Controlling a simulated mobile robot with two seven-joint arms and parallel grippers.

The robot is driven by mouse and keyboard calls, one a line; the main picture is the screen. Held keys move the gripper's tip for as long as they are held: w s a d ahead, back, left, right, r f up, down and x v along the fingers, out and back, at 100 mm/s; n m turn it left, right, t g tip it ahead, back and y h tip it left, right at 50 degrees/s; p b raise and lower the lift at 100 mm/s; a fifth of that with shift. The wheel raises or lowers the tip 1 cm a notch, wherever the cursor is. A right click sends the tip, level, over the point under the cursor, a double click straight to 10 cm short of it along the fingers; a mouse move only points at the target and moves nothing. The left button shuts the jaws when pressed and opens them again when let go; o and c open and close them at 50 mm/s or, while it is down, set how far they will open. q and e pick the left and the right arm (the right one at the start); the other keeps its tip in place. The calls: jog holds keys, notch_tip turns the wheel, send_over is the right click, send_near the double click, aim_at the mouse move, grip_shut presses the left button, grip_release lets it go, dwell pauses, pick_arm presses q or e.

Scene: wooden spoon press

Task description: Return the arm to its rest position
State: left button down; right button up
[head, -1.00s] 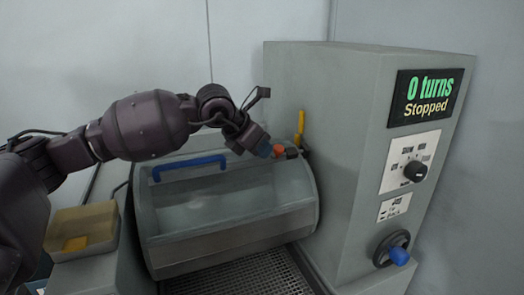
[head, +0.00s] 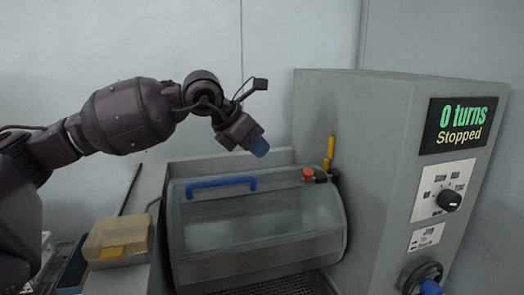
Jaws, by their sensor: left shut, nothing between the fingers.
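My left arm comes in from the left, and its gripper (head: 258,146) hangs in the air above the back edge of the machine's clear cover. My right gripper is not in view.
The grey machine cabinet (head: 370,150) stands at the right, with a display (head: 460,125) reading "0 turns Stopped", a black dial (head: 449,200) and a blue-handled wheel (head: 425,280). A tan box (head: 118,240) sits at lower left.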

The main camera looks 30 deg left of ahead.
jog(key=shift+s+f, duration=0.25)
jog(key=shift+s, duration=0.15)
